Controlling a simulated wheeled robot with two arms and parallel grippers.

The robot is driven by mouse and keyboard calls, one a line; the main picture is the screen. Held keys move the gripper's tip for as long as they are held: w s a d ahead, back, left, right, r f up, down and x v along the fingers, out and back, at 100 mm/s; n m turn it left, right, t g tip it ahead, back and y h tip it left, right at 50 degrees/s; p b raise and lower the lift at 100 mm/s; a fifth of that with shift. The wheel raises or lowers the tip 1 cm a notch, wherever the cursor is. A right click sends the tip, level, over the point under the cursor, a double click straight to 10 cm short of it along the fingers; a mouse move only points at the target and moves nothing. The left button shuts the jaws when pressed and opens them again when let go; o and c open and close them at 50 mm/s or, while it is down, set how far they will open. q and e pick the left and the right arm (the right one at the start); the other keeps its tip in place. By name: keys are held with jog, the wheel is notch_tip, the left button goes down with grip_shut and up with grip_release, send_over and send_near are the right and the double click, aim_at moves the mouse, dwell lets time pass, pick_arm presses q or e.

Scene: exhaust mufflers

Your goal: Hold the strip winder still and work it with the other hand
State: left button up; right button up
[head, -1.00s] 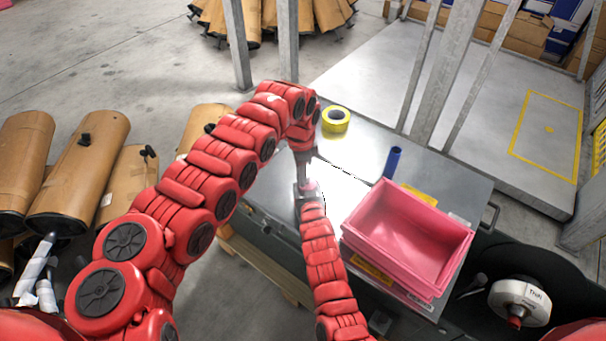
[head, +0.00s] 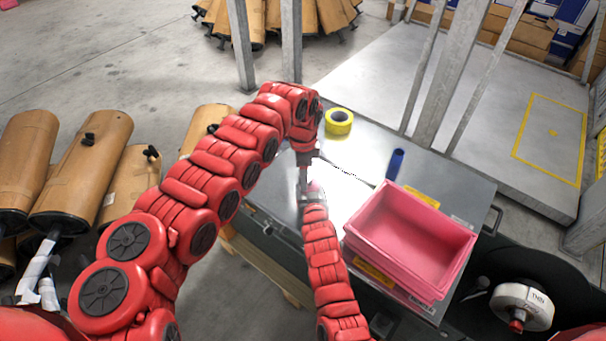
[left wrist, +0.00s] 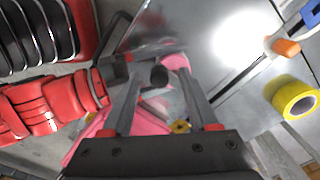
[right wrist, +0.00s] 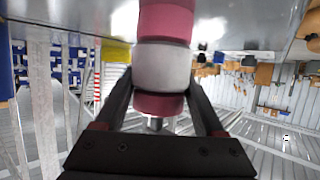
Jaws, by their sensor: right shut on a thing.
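The strip winder, a pink and white banded body (right wrist: 163,65), fills the top middle of the right wrist view. My right gripper (right wrist: 158,92) is shut on its lower pink band. In the left wrist view a dark round knob (left wrist: 159,75) shows between the fingers of my left gripper (left wrist: 160,80), with pink behind it. These fingers are apart, with gaps on both sides of the knob. In the head view both grippers meet over the grey table, my left (head: 305,178) above my right (head: 313,193); the arms hide most of the winder.
On the table (head: 375,140) are a yellow tape roll (head: 339,122), a blue cylinder (head: 395,164) and a pink bin (head: 412,240). An orange-tipped item (left wrist: 286,46) shows in the left wrist view. Brown mufflers (head: 82,165) lie at left. Metal posts (head: 455,75) rise behind the table.

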pick_arm(q)
jog(key=shift+r, duration=0.1)
notch_tip(320, 180, up, 12)
dwell(0.5)
dwell(0.5)
pick_arm(e)
jog(key=o, duration=1.5)
jog(key=shift+s, duration=0.1)
